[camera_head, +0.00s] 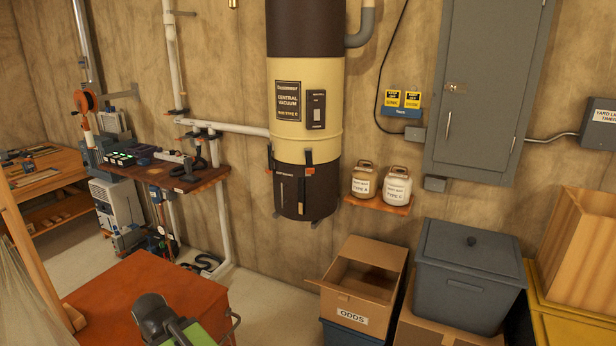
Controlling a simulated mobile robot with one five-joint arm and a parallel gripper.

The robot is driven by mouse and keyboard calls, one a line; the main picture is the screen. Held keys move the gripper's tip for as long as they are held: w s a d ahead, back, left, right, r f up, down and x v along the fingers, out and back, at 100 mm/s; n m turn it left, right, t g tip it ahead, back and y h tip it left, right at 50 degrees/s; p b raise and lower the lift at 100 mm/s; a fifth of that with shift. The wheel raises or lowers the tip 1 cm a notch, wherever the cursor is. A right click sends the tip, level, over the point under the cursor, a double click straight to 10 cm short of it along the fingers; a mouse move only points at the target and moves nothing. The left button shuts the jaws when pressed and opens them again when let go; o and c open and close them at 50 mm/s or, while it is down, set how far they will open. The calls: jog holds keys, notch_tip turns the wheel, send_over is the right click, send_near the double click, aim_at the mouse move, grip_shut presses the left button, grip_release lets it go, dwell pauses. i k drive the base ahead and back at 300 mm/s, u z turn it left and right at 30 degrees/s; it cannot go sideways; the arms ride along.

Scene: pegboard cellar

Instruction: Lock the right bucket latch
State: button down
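The central vacuum (305,85) hangs on the back wall, a tall cylinder with a dark top and a cream body. Its dark brown bucket (325,190) forms the bottom end, directly under the cream body. The right bucket latch (308,158) is a small dark piece with an orange mark at the seam between body and bucket. The left latch (270,158) sits at the same seam on the left edge. Both are too small to tell whether they are locked.
A small shelf (378,204) with two jars is right of the bucket. Below stand an open cardboard box (357,300) and a grey lidded bin (470,275). A red-topped cabinet (110,290) is at front left. Bare floor (265,290) lies under the vacuum.

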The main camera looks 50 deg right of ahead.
aim_at(310, 169)
jog(key=z, duration=0.15)
jog(key=i, duration=0.95)
jog(key=u, duration=0.1)
